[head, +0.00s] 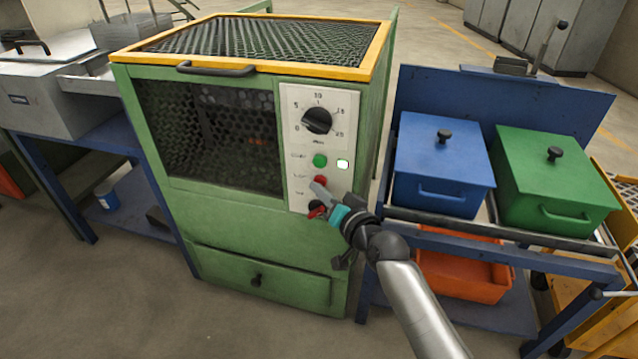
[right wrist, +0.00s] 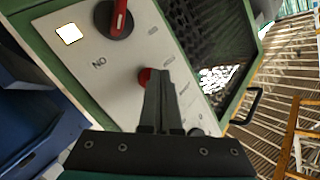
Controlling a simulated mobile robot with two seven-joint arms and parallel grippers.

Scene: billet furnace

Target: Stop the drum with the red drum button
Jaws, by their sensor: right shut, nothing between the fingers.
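The red drum button (head: 320,180) is on the pale control panel of the green machine, just below a green button (head: 319,160). My right gripper (head: 318,189) is shut and empty, its fingertips at the red button. In the right wrist view the shut fingertips (right wrist: 157,76) overlap the red button (right wrist: 145,77) and hide part of it. I cannot tell whether they touch or press it. The drum (head: 235,130) shows dimly behind the mesh front. My left gripper is not in view.
A black dial (head: 317,121) sits above the buttons, and a white square (head: 343,164) beside the green one. A red and black switch (head: 316,208) is close below my fingers. Blue (head: 440,160) and green (head: 556,175) bins stand on the right bench.

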